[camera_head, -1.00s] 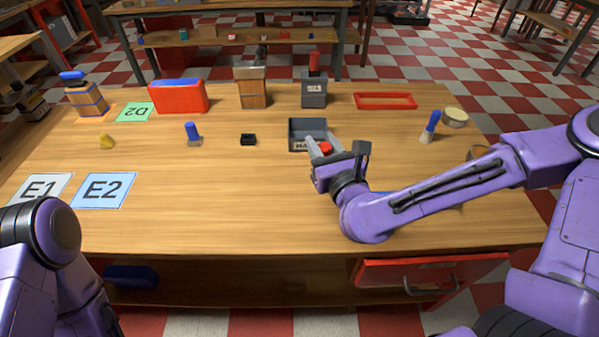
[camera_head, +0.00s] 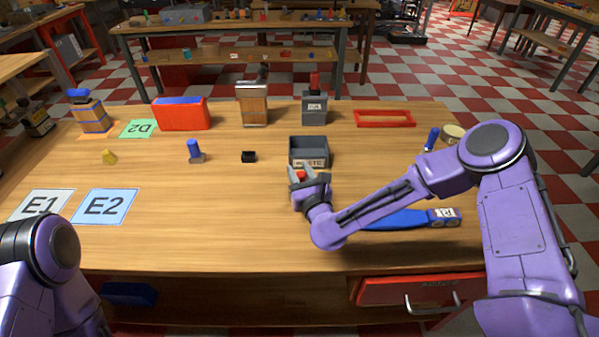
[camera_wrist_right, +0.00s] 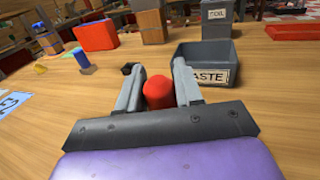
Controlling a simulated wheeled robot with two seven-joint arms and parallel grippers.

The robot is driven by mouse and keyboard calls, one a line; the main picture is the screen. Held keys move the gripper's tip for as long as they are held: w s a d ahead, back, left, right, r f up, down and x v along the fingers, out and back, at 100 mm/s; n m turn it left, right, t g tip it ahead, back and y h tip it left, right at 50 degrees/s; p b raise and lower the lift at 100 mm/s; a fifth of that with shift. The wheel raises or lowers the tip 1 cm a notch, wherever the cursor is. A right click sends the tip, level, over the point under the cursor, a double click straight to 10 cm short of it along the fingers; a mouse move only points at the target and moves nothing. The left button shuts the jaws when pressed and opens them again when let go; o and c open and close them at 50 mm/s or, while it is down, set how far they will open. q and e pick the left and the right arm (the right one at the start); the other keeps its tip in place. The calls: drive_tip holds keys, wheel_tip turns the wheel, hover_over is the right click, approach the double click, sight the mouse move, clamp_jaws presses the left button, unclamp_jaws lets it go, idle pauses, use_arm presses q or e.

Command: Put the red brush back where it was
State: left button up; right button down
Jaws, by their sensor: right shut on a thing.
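My right gripper (camera_head: 302,175) is shut on a red rounded piece, which I take to be the handle of the red brush (camera_head: 300,175). In the right wrist view the red piece (camera_wrist_right: 157,92) sits between the two grey fingers; its lower end is hidden, and no bristles show. The gripper is just in front of the grey open bin labelled WASTE (camera_head: 309,144). In the right wrist view the bin (camera_wrist_right: 207,73) is right of and beyond the fingers. My left gripper is out of view; only part of that arm shows at the left.
Behind the bin stands a grey labelled box (camera_head: 314,109) with a red top. An empty red frame (camera_head: 385,118) lies at the back right. A blue-handled brush (camera_head: 431,139) stands at right. A blue tool (camera_head: 400,219) lies beside my right forearm. The front left middle is clear.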

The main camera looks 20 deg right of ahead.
drive_tip(key=shift+s+f, duration=0.1)
drive_tip(key=shift+f, duration=0.05)
drive_tip(key=c, duration=0.7)
unclamp_jaws()
drive_tip(key=shift+c, duration=0.2)
drive_tip(key=shift+s+r, duration=0.1)
drive_tip(key=shift+r, duration=0.1)
drive_tip(key=s+b, duration=0.4)
drive_tip(key=s, duration=0.7)
drive_tip(key=shift+s+d, duration=0.2)
drive_tip(key=shift+s, duration=0.2)
